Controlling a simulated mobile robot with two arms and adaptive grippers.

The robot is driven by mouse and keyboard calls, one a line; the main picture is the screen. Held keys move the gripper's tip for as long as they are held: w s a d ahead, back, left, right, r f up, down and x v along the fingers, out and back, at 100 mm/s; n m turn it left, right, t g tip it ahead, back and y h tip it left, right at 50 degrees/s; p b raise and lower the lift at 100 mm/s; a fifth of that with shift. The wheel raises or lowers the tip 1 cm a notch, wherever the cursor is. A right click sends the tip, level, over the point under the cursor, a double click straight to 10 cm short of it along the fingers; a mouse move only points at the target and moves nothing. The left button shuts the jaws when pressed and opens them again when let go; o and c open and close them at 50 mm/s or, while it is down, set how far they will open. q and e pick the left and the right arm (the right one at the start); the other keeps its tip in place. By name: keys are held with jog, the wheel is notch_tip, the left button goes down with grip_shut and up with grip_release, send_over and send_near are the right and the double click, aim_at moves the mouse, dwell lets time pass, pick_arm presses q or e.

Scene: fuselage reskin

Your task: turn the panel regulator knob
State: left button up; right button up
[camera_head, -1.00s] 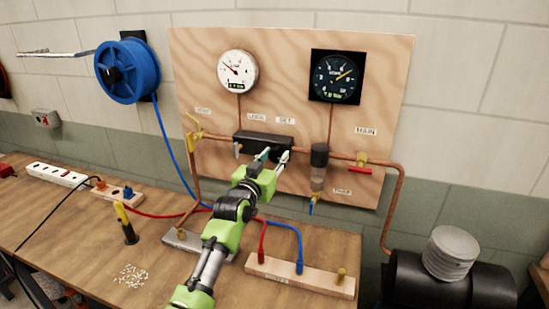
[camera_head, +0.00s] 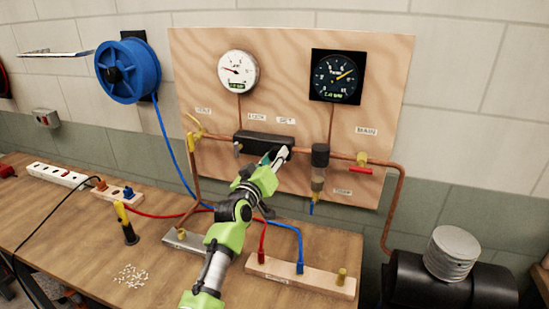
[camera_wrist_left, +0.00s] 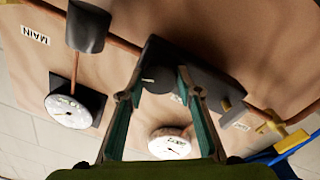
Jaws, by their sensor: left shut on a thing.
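The regulator is a long black block (camera_head: 250,141) on the upright plywood panel (camera_head: 200,80), below the labels "LOCK" and "SET". Its dark round knob (camera_wrist_left: 157,80) shows between my fingers in the left wrist view. In the head view the knob is mostly hidden behind the fingertips. My left gripper (camera_head: 277,155) reaches up to the block's right end, under "SET". It also shows in the left wrist view (camera_wrist_left: 157,90), with one finger on each side of the knob, shut on it. My right gripper is not in view.
A white gauge (camera_head: 238,71) and a black gauge (camera_head: 336,76) sit above. A filter cylinder (camera_head: 320,155), copper pipe and red-handled valve (camera_head: 360,171) are right of the gripper. A yellow lever (camera_head: 193,134) is at left. Cables and a wooden block (camera_head: 300,276) lie on the bench below.

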pick_arm(q)
jog(key=shift+f, duration=0.1)
jog(key=o, duration=1.1)
jog(key=v, duration=1.2)
